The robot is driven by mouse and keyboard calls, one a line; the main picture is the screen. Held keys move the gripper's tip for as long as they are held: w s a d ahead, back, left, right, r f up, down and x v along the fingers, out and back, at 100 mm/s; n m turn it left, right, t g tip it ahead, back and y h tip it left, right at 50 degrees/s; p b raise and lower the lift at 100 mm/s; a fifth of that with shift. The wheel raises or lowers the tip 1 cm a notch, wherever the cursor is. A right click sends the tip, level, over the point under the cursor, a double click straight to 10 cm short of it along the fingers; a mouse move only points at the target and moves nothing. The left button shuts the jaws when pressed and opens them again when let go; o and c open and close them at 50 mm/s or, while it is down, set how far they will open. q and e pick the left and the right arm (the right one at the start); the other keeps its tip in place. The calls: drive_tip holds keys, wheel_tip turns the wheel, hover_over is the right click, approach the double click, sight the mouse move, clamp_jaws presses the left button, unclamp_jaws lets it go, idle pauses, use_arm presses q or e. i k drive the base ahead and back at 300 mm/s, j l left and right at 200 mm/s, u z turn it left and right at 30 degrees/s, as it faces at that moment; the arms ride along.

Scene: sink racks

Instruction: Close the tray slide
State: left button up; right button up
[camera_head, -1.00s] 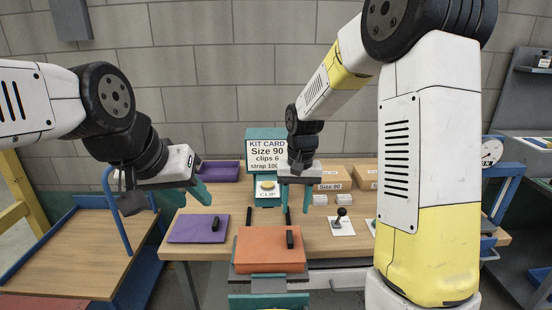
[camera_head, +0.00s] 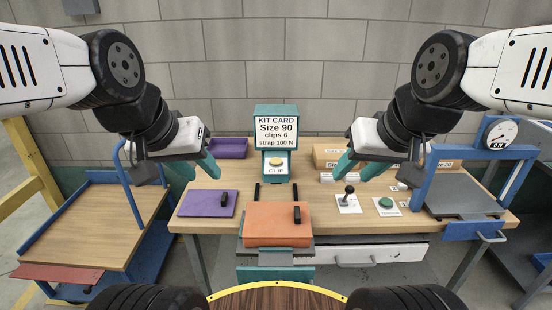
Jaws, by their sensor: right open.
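My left gripper (camera_head: 196,170) is open and empty, above the table's left side and behind a purple panel. My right gripper (camera_head: 359,168) is open and empty, above the table right of the kit card stand. Neither gripper touches the tray.
A purple panel (camera_head: 208,204) with a black handle lies left of the tray. A kit card stand (camera_head: 276,135) stands behind it. A lever (camera_head: 348,198) and a green button (camera_head: 386,203) are to the right, beside a blue press frame (camera_head: 431,180). A white drawer (camera_head: 385,253) is below.

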sight(274, 264)
drive_tip(key=k+j, duration=0.15)
drive_tip(key=k, duration=0.25)
drive_tip(key=k+j, duration=0.15)
drive_tip(key=k, duration=0.25)
